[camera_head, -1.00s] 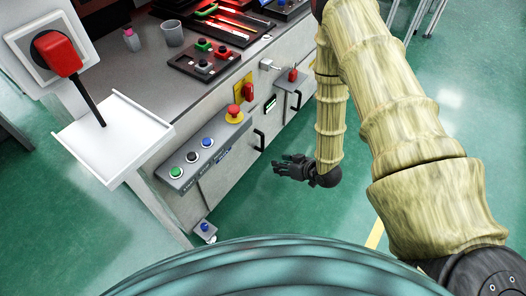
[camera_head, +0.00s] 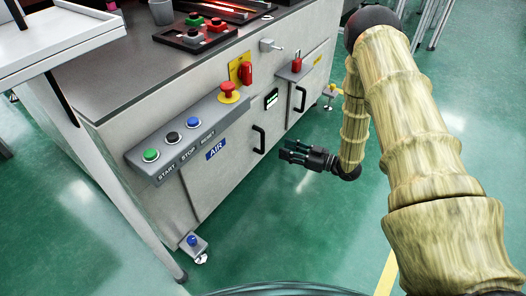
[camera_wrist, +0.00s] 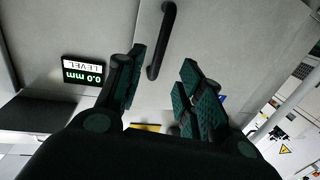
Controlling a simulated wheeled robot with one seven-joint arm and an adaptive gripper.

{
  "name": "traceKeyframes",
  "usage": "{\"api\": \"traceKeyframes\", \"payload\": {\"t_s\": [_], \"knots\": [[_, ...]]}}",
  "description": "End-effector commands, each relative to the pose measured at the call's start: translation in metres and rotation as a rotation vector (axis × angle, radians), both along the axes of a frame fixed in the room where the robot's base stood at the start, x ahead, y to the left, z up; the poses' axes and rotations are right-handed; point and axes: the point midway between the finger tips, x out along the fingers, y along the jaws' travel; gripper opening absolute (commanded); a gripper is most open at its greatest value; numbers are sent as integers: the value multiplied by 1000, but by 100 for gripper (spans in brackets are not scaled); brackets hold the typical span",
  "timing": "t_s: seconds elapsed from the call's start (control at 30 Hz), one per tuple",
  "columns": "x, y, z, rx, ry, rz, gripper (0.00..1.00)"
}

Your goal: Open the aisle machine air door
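The machine's grey front carries a blue AIR label (camera_head: 215,148). My gripper (camera_head: 283,150) is in front of the machine, right of and slightly below this handle in the head view. In the wrist view, my gripper (camera_wrist: 163,62) is open, with its two fingers spread. A black handle (camera_wrist: 161,40) shows between the fingers, and nothing is gripped. Whether the fingers touch the handle cannot be told.
A second door handle (camera_head: 300,99) is further right. A small level display (camera_head: 271,99), reading 0.0 mm in the wrist view (camera_wrist: 83,70), is above the doors. A red emergency button (camera_head: 229,92) and start/stop/reset panel (camera_head: 180,140) jut out.

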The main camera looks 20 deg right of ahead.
Motion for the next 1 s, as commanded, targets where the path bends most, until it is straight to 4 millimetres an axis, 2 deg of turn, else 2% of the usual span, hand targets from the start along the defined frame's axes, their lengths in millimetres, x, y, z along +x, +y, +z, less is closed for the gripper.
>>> {"api": "traceKeyframes", "payload": {"t_s": [0.03, 0.27, 0.8, 1.0], "knots": [[1, -2, -6, 5, -12, 11, 37], [5, -1, -5, 13, -32, 33, 37], [55, 58, -7, 14, -32, 34, 37], [68, 73, -5, 14, -32, 32, 37]]}}
